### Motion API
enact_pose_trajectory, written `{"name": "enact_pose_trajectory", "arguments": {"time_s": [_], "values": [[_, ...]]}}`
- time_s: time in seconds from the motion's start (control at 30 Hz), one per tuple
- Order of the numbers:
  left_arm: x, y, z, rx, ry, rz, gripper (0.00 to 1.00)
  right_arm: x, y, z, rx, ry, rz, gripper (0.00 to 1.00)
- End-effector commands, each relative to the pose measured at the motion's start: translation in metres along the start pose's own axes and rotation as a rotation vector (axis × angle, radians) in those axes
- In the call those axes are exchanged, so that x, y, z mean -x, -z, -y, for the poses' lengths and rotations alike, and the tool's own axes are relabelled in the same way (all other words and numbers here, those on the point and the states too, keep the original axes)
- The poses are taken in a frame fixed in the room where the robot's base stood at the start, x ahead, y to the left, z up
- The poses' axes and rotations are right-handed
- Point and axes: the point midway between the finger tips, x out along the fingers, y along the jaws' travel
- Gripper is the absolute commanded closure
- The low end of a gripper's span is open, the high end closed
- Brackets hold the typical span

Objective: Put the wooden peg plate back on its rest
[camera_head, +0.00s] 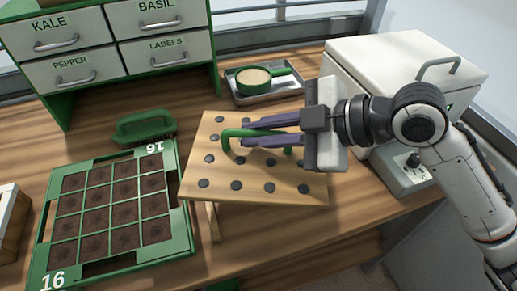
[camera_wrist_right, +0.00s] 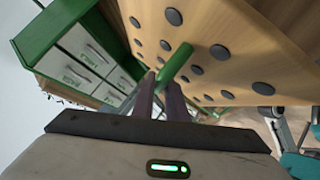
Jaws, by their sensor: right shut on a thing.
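The wooden peg plate (camera_head: 262,198), with rows of dark round pegs and a green bar handle (camera_head: 229,142), is near the middle of the head view. My right gripper (camera_head: 243,134) reaches in from the right and is shut on the handle. The plate and handle also show in the right wrist view, with the plate (camera_wrist_right: 210,30) above my two dark fingers. A pale wooden support (camera_head: 212,221) shows under the plate's front left part. Most of it is hidden, and I cannot tell whether the plate touches it. My left gripper is not in view.
A green seed tray (camera_head: 172,235) with soil cells lies left of the plate, with a green brush-like tool (camera_head: 144,126) behind it. A metal tray (camera_head: 288,90) with a green scoop stands behind. Labelled drawers (camera_head: 112,65) are back left; a white machine (camera_head: 372,65) is right.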

Motion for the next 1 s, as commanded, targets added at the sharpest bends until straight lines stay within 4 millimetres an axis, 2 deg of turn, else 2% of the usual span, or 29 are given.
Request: {"name": "enact_pose_trajectory", "arguments": {"time_s": [0.4, 0.67, 0.97, 1.0], "values": [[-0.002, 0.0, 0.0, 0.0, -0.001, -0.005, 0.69, -0.02, -0.028, 0.021, 0.0, -0.005, -0.003, 1.0], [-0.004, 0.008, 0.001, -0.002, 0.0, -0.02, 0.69, -0.021, -0.029, 0.021, 0.001, -0.006, -0.002, 1.0], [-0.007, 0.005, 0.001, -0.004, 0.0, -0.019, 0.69, -0.025, -0.035, 0.025, 0.001, -0.005, -0.002, 1.0], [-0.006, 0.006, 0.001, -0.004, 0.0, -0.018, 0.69, -0.025, -0.036, 0.026, 0.0, -0.002, 0.001, 0.83]]}}
